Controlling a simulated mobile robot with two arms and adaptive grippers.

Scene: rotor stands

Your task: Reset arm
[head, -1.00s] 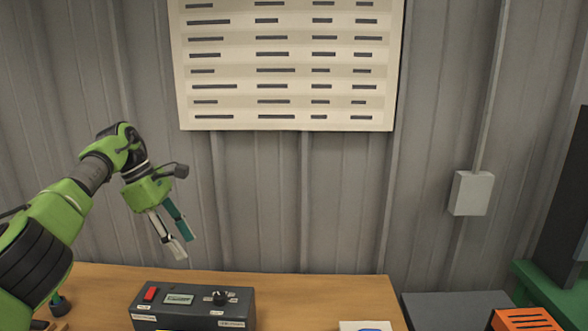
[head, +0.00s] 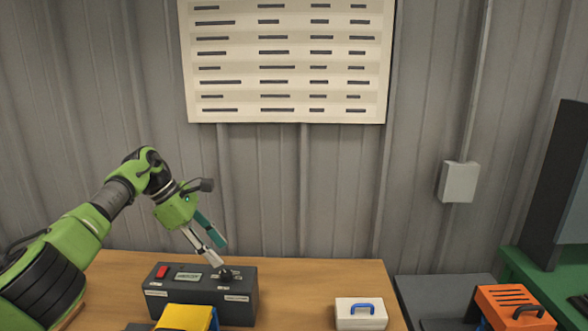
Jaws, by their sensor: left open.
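My left arm comes in from the left, and its green left gripper (head: 219,254) is open and empty, with one teal finger and one silver finger pointing down and right. In the picture the fingertips are just above the black knob (head: 227,273) of a dark control box (head: 240,305). I cannot tell whether the silver finger touches the knob. The box also has a red switch (head: 162,271) and a small display (head: 188,276). My right gripper is not in view.
A yellow and blue object (head: 185,317) is in front of the control box. A white case (head: 361,316) with a blue handle is on the wooden table (head: 300,285), with bare wood between. An orange case (head: 514,308) is at right. A chart (head: 287,60) hangs on the wall.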

